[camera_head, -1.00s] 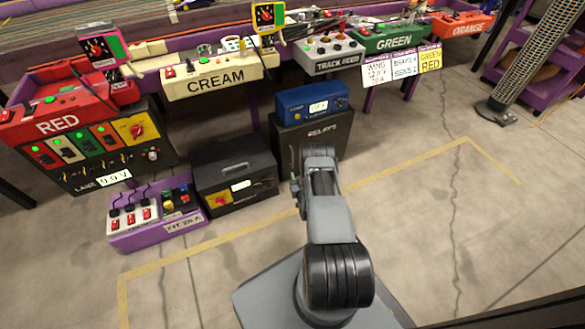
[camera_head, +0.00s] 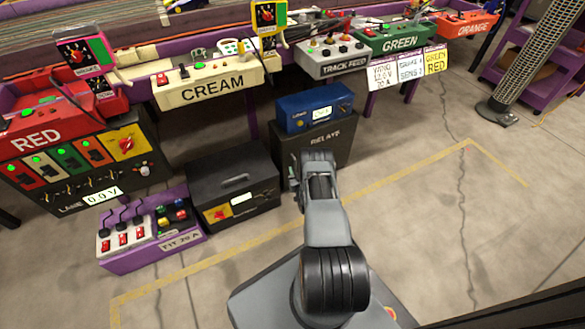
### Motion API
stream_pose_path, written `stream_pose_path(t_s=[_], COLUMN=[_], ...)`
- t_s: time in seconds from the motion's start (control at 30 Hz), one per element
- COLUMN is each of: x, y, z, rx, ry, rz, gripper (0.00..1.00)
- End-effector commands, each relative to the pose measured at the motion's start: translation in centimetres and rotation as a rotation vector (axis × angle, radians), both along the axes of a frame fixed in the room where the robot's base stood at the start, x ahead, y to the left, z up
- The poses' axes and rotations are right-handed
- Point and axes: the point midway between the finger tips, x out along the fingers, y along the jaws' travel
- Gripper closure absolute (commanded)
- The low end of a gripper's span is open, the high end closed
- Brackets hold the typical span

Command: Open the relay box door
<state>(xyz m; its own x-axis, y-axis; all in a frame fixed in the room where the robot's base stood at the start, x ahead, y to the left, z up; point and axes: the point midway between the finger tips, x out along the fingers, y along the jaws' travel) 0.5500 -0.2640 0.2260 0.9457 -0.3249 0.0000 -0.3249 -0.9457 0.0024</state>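The relay box (camera_head: 325,140) is a dark box marked RELAYS on the floor under the purple track table, with a blue meter unit (camera_head: 316,107) on top. My grey arm reaches toward its front and covers the lower and middle part of it. My gripper (camera_head: 294,190) is at the far end of the arm, close to the left side of the box front. The fingers are small and mostly hidden, so I cannot tell their opening or whether they touch the box. The door edge and any handle are hidden behind the arm; the door looks closed as far as it shows.
A black box with a yellow panel (camera_head: 233,187) stands just left of the relay box. A purple switch box marked PIT 20 A (camera_head: 160,252) is further left. The purple table with control panels runs behind. Floor to the right, inside yellow tape (camera_head: 420,165), is clear.

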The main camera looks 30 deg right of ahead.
Motion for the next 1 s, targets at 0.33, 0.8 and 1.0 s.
stream_pose_path(t_s=[0.33,0.8,1.0], x=[0.41,0.32,0.31], y=[-0.26,-0.37,-0.35], z=[0.02,0.01,0.00], rx=[0.000,0.000,0.000], ry=[0.000,0.000,0.000], rz=[0.002,-0.002,-0.001], gripper=[0.63,0.95,1.00])
